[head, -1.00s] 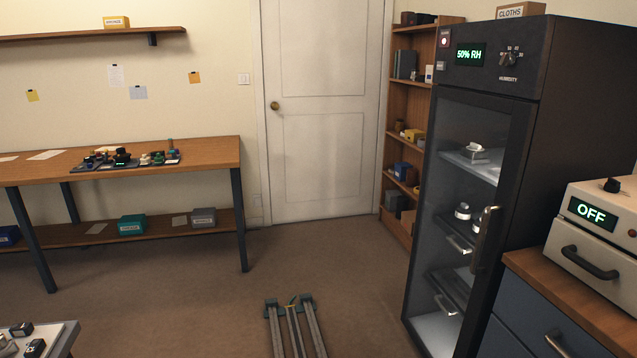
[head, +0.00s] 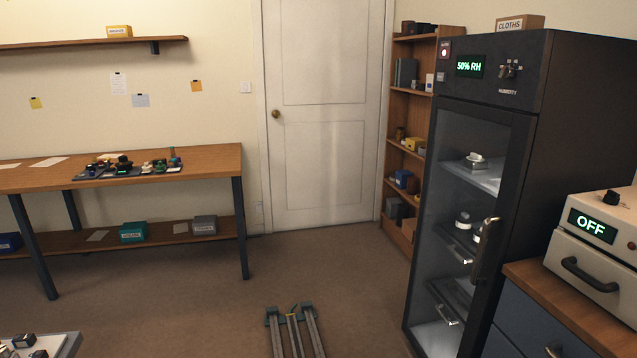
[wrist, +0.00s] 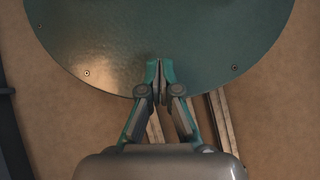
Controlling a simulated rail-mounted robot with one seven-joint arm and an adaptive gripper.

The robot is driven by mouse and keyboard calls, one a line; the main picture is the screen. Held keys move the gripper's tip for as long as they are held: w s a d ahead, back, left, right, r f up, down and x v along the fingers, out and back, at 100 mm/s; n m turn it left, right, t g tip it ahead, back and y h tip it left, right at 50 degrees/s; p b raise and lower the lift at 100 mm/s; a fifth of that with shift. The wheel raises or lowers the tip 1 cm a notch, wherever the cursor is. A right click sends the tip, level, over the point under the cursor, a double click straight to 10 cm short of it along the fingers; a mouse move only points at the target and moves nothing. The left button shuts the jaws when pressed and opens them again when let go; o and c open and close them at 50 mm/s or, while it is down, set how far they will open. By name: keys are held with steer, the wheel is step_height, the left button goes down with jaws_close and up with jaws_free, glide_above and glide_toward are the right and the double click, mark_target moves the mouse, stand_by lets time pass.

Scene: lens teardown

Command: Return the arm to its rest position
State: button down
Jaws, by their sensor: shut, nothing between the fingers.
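My gripper (wrist: 159,84) shows in the wrist view with its two teal fingertips together and nothing between them. It points at a round teal plate (wrist: 110,45) with small screws near its rim, which looks like part of my own base. Whether the fingertips touch the plate or are apart from it I cannot tell. My arm and gripper are out of sight in the head view.
Floor rails (head: 291,335) run toward the closed door (head: 325,120). A glass-fronted humidity cabinet (head: 480,180) reading 50% RH stands at the right, its door shut. A wooden bench (head: 215,160) is at the left. The carpet between is clear.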

step_height(320, 180, up, 14)
steer(key=w+t+p, duration=0.1)
steer(key=w+p, duration=0.1)
steer(key=p, duration=1.1)
steer(key=shift+f+p, duration=0.15)
steer(key=shift+p, duration=0.25)
steer(key=shift+w, duration=0.1)
